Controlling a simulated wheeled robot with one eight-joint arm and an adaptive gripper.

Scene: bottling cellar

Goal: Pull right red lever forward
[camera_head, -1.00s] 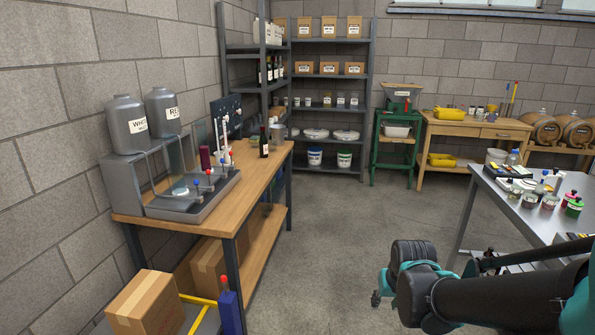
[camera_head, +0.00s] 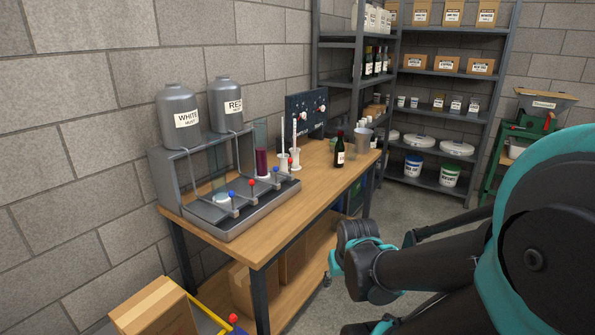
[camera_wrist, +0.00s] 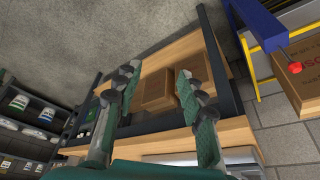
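The dispenser (camera_head: 225,225) stands on a wooden bench at the left in the head view, under two grey tanks labelled white and red. Along its front is a row of small levers with blue and red knobs. The right red lever (camera_head: 290,161) is at the far right end, in front of the white stands; a blue-knobbed lever (camera_head: 276,170) is beside it, and the other red lever (camera_head: 251,183) is further left. My gripper (camera_wrist: 157,74) is open and empty in the wrist view, with the bench's lower shelf and boxes beyond its fingers. It is well apart from the levers.
The bench top (camera_head: 330,178) carries a dark bottle (camera_head: 339,152) and a metal cup right of the dispenser. Cardboard boxes (camera_head: 155,308) and a yellow-handled trolley are at the lower left. A storage shelf (camera_head: 450,75) stands behind. Grey floor lies right of the bench.

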